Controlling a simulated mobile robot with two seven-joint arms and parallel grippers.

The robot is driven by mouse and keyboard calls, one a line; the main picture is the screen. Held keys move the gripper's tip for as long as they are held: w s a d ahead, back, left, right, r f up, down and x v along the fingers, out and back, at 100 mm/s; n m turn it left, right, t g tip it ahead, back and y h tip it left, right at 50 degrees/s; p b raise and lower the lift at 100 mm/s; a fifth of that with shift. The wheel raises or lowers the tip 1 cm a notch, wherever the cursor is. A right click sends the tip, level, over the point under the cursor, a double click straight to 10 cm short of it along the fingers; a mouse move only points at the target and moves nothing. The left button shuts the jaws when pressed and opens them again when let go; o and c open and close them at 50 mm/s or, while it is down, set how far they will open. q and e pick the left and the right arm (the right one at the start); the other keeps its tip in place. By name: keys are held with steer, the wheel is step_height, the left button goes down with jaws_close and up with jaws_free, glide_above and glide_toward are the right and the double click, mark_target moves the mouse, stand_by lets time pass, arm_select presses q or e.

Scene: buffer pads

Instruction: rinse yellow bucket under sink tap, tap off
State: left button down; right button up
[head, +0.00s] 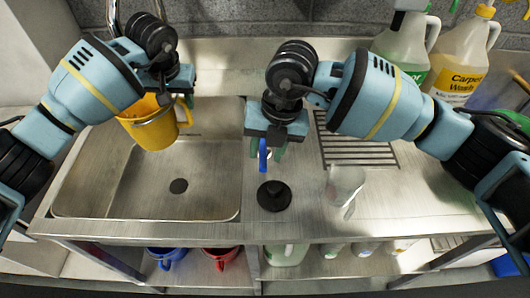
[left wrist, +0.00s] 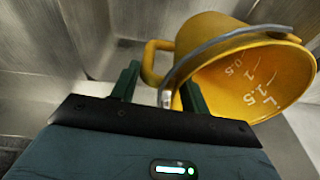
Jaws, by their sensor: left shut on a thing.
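The yellow bucket (head: 152,125) hangs over the left part of the sink basin (head: 140,200), tilted, in my left gripper (head: 178,90). In the left wrist view the bucket (left wrist: 245,75) shows its open mouth and inner volume marks, and the dark green fingers (left wrist: 160,88) are at its handle side. A chrome tap pipe (head: 112,18) rises behind my left arm; its outlet and lever are hidden, and no water stream is visible. My right gripper (head: 272,150) is above the counter right of the basin, beside a narrow blue thing (head: 263,155); its grip is unclear.
A black round object (head: 273,196) and a clear cup-like item (head: 345,183) stand on the counter. Large bottles, one a Carpet Wash jug (head: 462,75), stand at the back right. Blue (head: 167,257) and red (head: 222,258) buckets sit on the shelf below.

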steer(key=shift+a+f, duration=0.2)
steer(key=shift+f, duration=0.85)
jaws_close()
